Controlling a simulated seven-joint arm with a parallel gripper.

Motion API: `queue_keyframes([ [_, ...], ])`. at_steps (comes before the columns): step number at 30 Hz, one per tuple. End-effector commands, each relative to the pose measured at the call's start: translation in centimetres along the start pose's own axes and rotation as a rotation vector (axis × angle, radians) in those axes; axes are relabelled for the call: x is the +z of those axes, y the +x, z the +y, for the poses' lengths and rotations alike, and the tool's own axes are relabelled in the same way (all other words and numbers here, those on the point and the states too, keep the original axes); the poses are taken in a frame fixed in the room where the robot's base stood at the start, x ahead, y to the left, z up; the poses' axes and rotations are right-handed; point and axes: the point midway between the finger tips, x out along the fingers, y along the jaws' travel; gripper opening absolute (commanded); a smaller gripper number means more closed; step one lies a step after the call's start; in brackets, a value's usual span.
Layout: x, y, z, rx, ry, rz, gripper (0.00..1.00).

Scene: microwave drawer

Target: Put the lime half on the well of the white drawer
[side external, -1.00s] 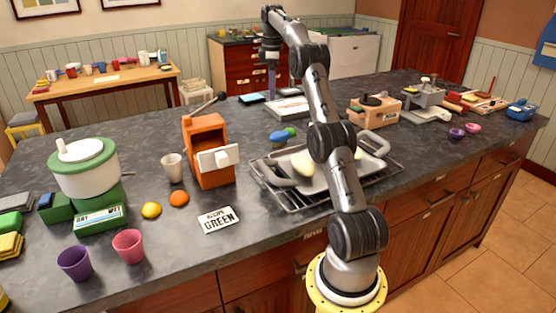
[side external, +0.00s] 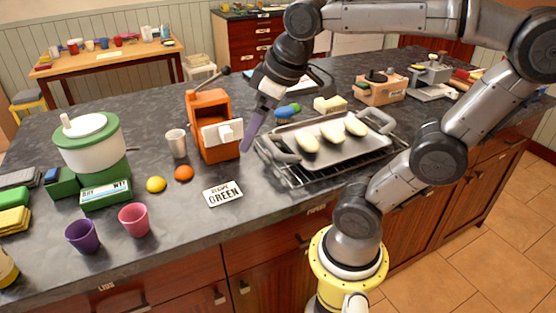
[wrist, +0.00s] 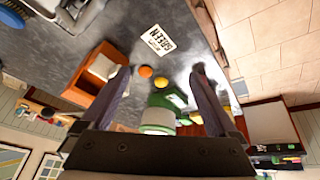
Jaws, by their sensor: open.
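The orange microwave-like box (side external: 209,108) stands on the dark counter, with its white drawer (side external: 222,134) at the front. The drawer also shows in the wrist view (wrist: 101,67), but I cannot make out its well. My gripper (side external: 249,145) points down just right of the drawer, close to it in the picture; whether they touch I cannot tell. In the wrist view my gripper (wrist: 162,82) has its two fingers apart with nothing between them. I cannot clearly pick out a lime half. A yellow fruit (side external: 156,184) and an orange fruit (side external: 184,172) lie left of the box.
A metal tray (side external: 335,158) with pale halves sits on a wire rack right of my gripper. The front counter is partly clear.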

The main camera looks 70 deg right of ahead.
Motion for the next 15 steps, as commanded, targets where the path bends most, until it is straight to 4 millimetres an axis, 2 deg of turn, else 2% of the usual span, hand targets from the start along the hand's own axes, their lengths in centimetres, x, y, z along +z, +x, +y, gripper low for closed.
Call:
queue_keyframes([
  [1,1.8,0.4,-1.2,-0.014,0.008,0.02,0.95],
  [3,3.7,1.0,-2.2,-0.029,0.028,0.038,0.95],
  [6,5.6,1.7,-3.1,-0.045,0.05,0.056,0.95],
  [8,6.2,2.0,-3.3,-0.051,0.059,0.062,0.98],
  [15,6.7,2.2,-3.5,-0.055,0.068,0.065,0.98],
])
